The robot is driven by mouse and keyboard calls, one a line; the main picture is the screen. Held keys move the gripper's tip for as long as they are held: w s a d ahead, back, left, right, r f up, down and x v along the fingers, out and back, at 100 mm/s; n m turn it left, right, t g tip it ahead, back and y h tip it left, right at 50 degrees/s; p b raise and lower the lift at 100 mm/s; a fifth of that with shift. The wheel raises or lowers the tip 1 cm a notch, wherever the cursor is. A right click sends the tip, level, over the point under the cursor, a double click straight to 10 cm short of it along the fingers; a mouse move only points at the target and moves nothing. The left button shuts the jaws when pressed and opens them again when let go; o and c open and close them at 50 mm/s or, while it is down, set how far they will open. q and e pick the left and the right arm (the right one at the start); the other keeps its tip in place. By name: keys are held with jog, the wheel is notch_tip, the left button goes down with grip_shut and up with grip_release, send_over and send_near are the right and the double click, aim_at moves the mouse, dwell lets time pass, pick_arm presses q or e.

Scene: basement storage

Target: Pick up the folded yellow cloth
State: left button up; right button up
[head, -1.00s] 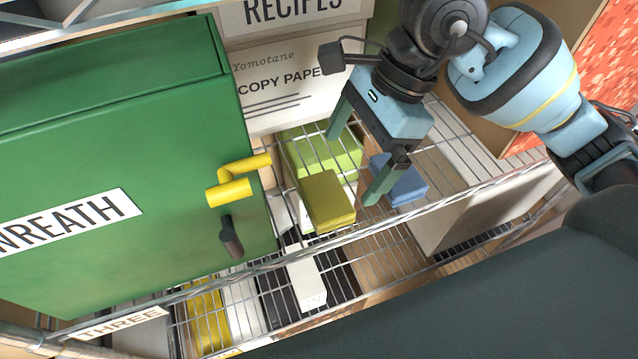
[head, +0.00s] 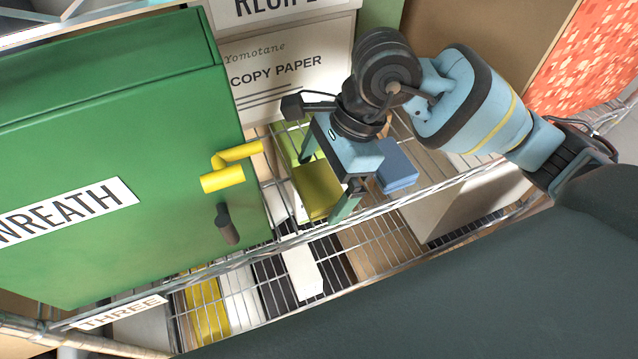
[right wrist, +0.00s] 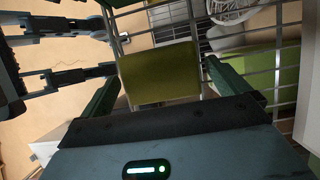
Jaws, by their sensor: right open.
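The folded yellow cloth (head: 316,193) is a flat olive-yellow block on the wire shelf, near its front edge. My right gripper (head: 322,184) is open above it, with one finger toward the back and one toward the front. The gripper partly covers the cloth in the head view. In the right wrist view the cloth (right wrist: 158,74) shows between the two open fingers (right wrist: 162,78), apart from both. I cannot tell how high the fingertips are above the shelf. My left gripper is not clearly visible.
A green folded item (head: 287,142) lies behind the cloth and a blue one (head: 397,167) to its right. A copy paper box (head: 290,75) stands behind. A wire rack lies below.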

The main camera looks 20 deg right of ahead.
jog(key=shift+c, duration=0.4)
jog(key=c, duration=0.8)
jog(key=shift+r, duration=0.1)
